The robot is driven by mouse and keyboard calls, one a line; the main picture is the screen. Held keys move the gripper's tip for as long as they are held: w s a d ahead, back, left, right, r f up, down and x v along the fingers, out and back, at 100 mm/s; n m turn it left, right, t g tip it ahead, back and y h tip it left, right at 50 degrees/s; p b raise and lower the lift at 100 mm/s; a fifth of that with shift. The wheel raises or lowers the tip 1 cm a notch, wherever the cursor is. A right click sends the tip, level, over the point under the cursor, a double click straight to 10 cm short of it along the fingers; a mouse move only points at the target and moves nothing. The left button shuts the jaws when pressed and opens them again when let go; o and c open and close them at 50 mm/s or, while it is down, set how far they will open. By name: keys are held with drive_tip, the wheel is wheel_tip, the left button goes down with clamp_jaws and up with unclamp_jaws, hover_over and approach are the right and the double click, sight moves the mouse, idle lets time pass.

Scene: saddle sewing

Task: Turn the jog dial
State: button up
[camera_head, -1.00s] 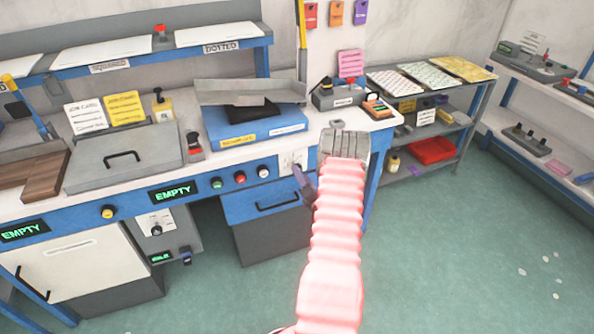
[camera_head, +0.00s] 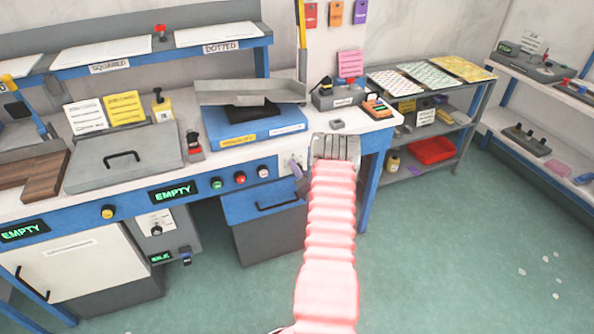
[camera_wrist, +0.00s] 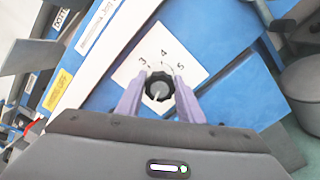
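The jog dial is a black ribbed knob (camera_wrist: 160,87) on a white plate marked 3, 4 and 5, seen in the wrist view. My gripper (camera_wrist: 161,80) has its two purple fingers on opposite sides of the knob, close against it, and seems shut on it. In the head view my gripper (camera_head: 299,180) is at the bench front, by the white plate (camera_head: 291,161) right of the coloured buttons. The knob itself is hidden there behind the fingers and wrist.
Green (camera_head: 216,183), red (camera_head: 240,178) and white (camera_head: 263,172) buttons sit left of the plate. A blue drawer with a dark handle (camera_head: 277,206) is just below. A grey shelf unit (camera_head: 470,120) stands to the right. The green floor (camera_head: 450,250) is clear in front.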

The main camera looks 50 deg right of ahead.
drive_tip(key=c, duration=0.5)
drive_tip(key=shift+a, duration=0.2)
drive_tip(key=shift+c, duration=0.2)
drive_tip(key=shift+d, duration=0.15)
